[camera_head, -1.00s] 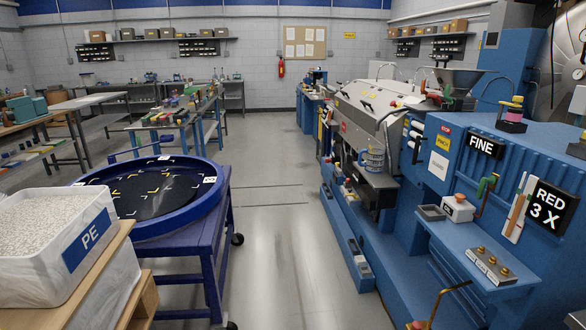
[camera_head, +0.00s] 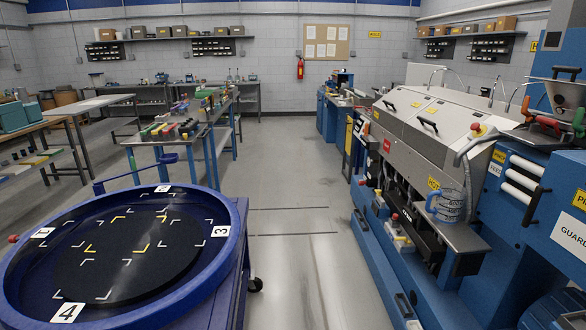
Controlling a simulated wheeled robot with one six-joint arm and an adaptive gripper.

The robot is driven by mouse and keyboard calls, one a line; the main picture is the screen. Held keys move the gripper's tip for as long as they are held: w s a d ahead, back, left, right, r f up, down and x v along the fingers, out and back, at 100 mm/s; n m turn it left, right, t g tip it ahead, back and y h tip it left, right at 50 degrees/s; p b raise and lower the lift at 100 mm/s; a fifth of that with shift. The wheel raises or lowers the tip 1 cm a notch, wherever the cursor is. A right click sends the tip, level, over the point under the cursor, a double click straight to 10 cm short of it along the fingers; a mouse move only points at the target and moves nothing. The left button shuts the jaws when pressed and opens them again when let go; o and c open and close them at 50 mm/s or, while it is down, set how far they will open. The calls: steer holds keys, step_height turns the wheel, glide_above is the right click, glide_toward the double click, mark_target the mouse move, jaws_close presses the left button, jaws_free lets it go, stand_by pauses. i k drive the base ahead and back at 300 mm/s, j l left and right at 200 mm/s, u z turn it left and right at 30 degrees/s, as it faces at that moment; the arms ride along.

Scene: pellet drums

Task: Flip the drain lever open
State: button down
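My gripper is not in view. I cannot pick out a drain lever for certain. A round blue tub (camera_head: 225,255) with a black floor stands on a blue cart at the lower left. White and yellow corner marks and numbered tags lie in it. A small red knob (camera_head: 13,238) shows beside its left rim, and a blue bar handle (camera_head: 137,175) rises behind it. On the right, the blue machine (camera_head: 520,235) has a grey hopper (camera_head: 565,90) with a red part and a green part below it.
A bench with coloured items (camera_head: 180,130) stands beyond the tub. A grey floor aisle (camera_head: 290,200) runs clear between tub and machine. A fire extinguisher (camera_head: 300,68) hangs on the back wall.

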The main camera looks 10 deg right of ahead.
mark_target(525, 105)
steer(key=i+z, duration=0.15)
steer(key=i, duration=0.3)
steer(key=i+j+z, duration=0.15)
steer(key=i, duration=0.25)
steer(key=i+j+z, duration=0.15)
steer(key=i, duration=0.25)
steer(key=i+j+z, duration=0.2)
steer(key=i, duration=0.25)
steer(key=i+j+z, duration=0.35)
steer(key=i, duration=0.15)
